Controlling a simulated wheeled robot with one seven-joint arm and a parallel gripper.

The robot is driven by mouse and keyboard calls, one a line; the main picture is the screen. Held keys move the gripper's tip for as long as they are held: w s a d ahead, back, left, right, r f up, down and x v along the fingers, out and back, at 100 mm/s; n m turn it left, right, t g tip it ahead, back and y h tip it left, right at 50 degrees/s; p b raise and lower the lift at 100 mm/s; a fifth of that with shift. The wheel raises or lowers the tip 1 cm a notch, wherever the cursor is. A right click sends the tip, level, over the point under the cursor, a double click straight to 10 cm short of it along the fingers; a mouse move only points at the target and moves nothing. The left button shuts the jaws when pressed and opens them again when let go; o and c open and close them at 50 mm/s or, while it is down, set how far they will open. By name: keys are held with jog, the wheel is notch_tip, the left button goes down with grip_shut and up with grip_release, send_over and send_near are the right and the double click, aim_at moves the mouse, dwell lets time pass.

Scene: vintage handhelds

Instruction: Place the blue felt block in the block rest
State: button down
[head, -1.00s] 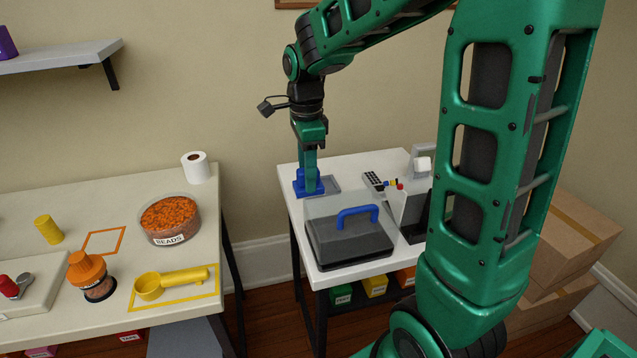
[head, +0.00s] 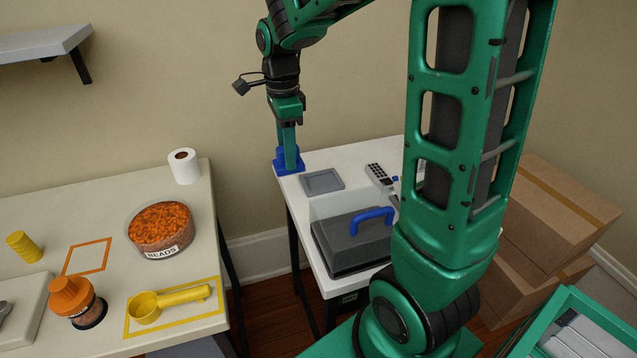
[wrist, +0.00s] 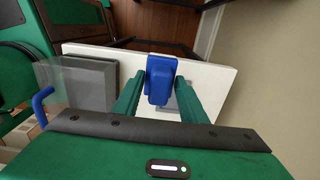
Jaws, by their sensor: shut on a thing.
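The blue felt block (head: 281,164) is between the fingers of my gripper (head: 289,158), at the far left corner of the white right-hand table. In the wrist view the block (wrist: 159,82) sits between both green fingers (wrist: 153,92). I cannot tell whether its underside touches the table. A flat, empty grey tray with a raised rim, apparently the block rest (head: 322,181), lies on the table just right of and nearer than the block. In the wrist view the tray (wrist: 184,98) is partly hidden behind the block and a finger.
A dark case with a blue handle (head: 352,243) stands in front of the tray. A remote (head: 376,171) lies to its right. The left table (head: 105,210) holds a bead tub (head: 160,228), a paper roll (head: 184,167) and a yellow scoop (head: 170,302). A gap separates the tables.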

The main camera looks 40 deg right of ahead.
jog(key=d+f, duration=0.2)
jog(key=d, duration=0.1)
jog(key=w+d+f, duration=0.1)
jog(key=d+f, duration=0.1)
jog(key=d, duration=0.2)
jog(key=w+d+f, duration=0.1)
jog(key=d+f, duration=0.2)
jog(key=d, duration=0.1)
jog(key=shift+w+d, duration=0.15)
jog(key=shift+d, duration=0.1)
jog(key=shift+f, duration=2)
jog(key=shift+f, duration=0.15)
jog(key=c, duration=1.1)
grip_release()
notch_tip(320, 180, up, 12)
